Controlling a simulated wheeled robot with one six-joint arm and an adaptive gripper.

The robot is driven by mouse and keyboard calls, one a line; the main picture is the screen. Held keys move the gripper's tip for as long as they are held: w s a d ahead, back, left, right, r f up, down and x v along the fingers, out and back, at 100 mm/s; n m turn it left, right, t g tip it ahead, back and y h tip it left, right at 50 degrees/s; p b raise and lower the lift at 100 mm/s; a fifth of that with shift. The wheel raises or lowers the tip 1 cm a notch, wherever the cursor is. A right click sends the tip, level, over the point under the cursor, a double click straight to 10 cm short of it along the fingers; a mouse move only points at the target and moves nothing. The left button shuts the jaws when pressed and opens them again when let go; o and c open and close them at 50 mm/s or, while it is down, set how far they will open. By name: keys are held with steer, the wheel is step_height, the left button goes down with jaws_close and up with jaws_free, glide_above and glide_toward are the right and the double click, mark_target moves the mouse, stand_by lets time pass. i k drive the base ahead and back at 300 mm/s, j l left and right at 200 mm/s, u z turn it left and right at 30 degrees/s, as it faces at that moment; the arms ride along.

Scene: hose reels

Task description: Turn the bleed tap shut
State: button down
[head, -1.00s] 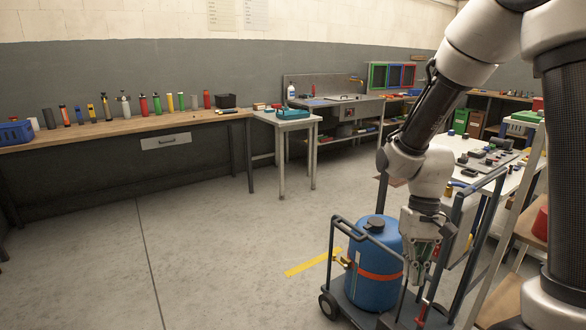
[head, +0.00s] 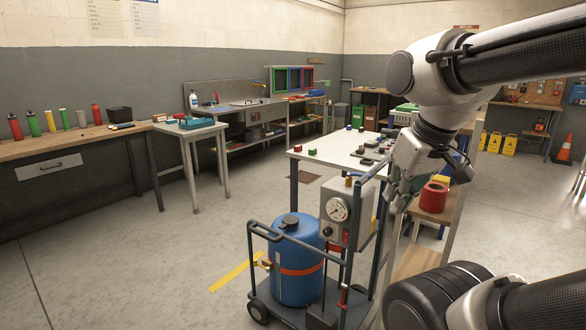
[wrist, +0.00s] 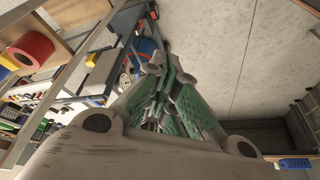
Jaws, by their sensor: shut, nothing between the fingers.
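A blue tank (head: 296,262) with an orange band stands on a wheeled cart. A small brass-coloured fitting (head: 265,264) is at the tank's left side. A grey box with a round gauge (head: 338,209) stands on the cart and has a small yellow fitting (head: 348,181) on top. I cannot tell which fitting is the bleed tap. My gripper (head: 396,205) is shut and empty, right of the gauge box and apart from both fittings. In the wrist view its green-padded fingers (wrist: 160,75) are together. The tank is partly hidden behind them there.
The cart's dark rails (head: 372,250) rise near my arm. A white-topped table (head: 330,148) with small parts stands behind the cart. A red roll (head: 433,197) sits on a shelf to the right. Open floor with a yellow stripe (head: 235,271) lies to the left.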

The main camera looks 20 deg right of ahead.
mark_target(349, 175)
steer(key=i+j+z, duration=0.5)
steer(key=j, duration=0.2)
steer(key=i+j+z, duration=0.1)
steer(key=j+z, duration=0.15)
steer(key=j, duration=0.1)
